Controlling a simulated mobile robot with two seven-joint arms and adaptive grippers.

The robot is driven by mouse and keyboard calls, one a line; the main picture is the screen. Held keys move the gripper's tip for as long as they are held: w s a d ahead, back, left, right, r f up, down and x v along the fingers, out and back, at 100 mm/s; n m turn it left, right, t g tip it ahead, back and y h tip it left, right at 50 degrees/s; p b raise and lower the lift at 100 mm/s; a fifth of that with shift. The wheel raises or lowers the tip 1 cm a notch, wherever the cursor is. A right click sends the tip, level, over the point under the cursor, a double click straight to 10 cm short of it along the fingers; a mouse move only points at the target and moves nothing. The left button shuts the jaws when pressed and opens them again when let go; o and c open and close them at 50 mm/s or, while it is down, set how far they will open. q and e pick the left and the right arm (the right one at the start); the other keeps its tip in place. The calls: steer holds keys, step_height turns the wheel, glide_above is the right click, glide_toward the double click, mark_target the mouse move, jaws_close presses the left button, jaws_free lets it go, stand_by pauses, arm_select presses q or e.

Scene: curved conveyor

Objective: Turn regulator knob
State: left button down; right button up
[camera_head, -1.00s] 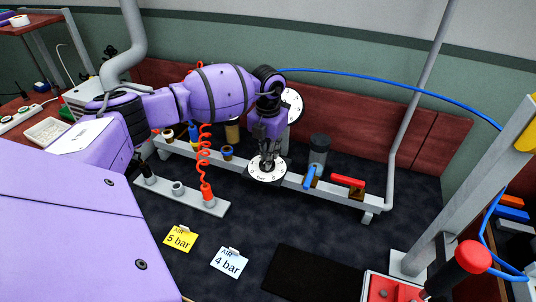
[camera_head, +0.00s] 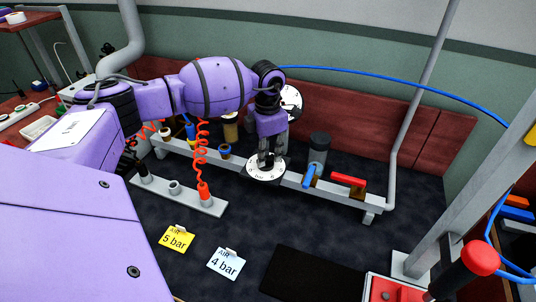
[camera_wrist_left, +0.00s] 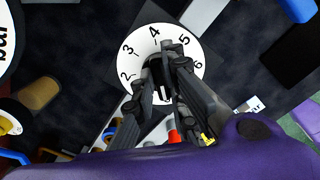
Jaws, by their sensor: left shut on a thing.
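The regulator's round white dial (camera_head: 265,175) sits on the grey rail, with my left gripper (camera_head: 267,160) over it from above. In the left wrist view the dial (camera_wrist_left: 142,47) shows numbers from 2 to 6, with 4 near the top. My left gripper (camera_wrist_left: 164,90) is shut on the dark regulator knob (camera_wrist_left: 156,66) at the dial's middle. The fingers hide most of the knob, so I cannot read where it points. My right gripper is not in view.
A blue lever (camera_head: 309,177) and a red-handled valve (camera_head: 348,180) are right of the dial on the rail. A red coiled hose (camera_head: 201,150) hangs at its left. Yellow "5 bar" (camera_head: 177,239) and white "4 bar" (camera_head: 226,263) cards stand in front.

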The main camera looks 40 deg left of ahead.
arm_select(q)
steer(key=m+b, duration=0.1)
steer(key=m, duration=0.2)
steer(key=shift+f+m, duration=0.1)
steer(key=shift+m, duration=0.3)
steer(key=m+b, duration=0.1)
steer(key=m, duration=0.4)
steer(key=shift+s+d, duration=0.15)
steer(key=m+b, duration=0.1)
steer(key=m, duration=0.2)
steer(key=m+b, duration=0.1)
steer(key=m, duration=0.3)
steer(key=shift+s, duration=0.15)
steer(key=shift+m+b, duration=0.4)
steer(key=shift+m, duration=0.7)
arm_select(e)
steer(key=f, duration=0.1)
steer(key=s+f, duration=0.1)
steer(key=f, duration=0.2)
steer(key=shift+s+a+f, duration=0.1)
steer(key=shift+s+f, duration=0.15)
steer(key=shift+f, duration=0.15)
arm_select(q)
steer(key=shift+m, duration=0.3)
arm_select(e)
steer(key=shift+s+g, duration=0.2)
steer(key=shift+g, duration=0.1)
